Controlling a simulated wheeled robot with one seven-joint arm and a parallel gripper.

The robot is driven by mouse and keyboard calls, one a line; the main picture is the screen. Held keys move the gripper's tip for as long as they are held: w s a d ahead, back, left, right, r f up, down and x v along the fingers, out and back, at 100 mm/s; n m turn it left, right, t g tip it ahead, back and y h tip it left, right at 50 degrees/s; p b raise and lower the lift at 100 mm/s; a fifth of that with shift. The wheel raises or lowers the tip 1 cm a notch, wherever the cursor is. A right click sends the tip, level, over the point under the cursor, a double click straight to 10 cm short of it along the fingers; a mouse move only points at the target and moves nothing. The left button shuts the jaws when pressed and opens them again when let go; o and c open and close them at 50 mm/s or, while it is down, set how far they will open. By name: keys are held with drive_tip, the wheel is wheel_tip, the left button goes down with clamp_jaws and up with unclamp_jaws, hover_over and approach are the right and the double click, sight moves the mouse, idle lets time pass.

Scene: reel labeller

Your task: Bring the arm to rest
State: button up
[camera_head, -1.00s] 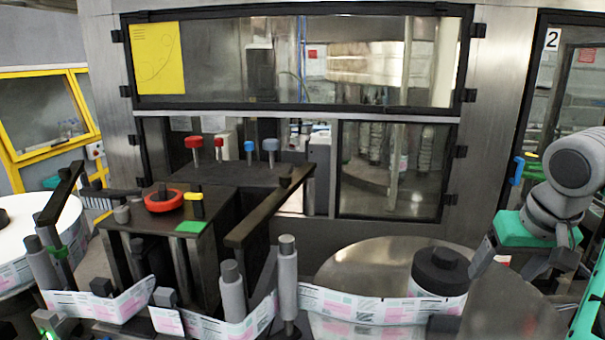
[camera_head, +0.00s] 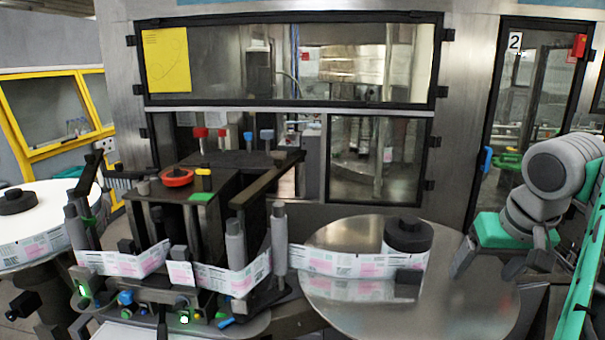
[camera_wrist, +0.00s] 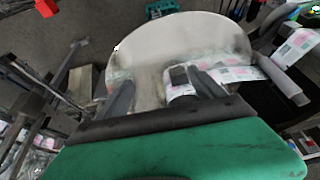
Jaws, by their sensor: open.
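My gripper (camera_head: 482,274) hangs at the right of the head view, its teal body (camera_head: 503,232) above two dark fingers. The fingers are spread apart with nothing seen between them. In the wrist view, the two fingers (camera_wrist: 160,88) reach over the disc (camera_wrist: 185,40), and a label roll (camera_wrist: 180,90) shows by the right finger. The arm is bent at the right edge of the head view.
The labeller (camera_head: 180,200) with rollers and a printed label web (camera_head: 345,262) fills the left and middle. A white reel (camera_head: 35,225) stands far left. A windowed metal cabinet (camera_head: 290,112) is behind, with a door marked 2 at its right.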

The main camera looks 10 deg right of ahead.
drive_tip(key=w+a+f+n+y, duration=0.1)
drive_tip(key=w+a+f, duration=0.1)
drive_tip(key=a+f, duration=0.35)
drive_tip(key=w+a+f+y, duration=0.1)
drive_tip(key=w+a+f, duration=0.15)
drive_tip(key=a, duration=0.65)
drive_tip(key=s+a+f+n+b, duration=0.1)
drive_tip(key=s+a+f, duration=0.2)
drive_tip(key=f, duration=0.3)
drive_tip(key=s+a+f+n+h, duration=0.1)
drive_tip(key=s+a+f, duration=0.2)
drive_tip(key=a+f, duration=0.3)
drive_tip(key=shift+s+a+f+b, duration=0.25)
drive_tip(key=shift+f+b, duration=0.1)
drive_tip(key=shift+f, duration=0.45)
drive_tip(key=shift+c, duration=0.4)
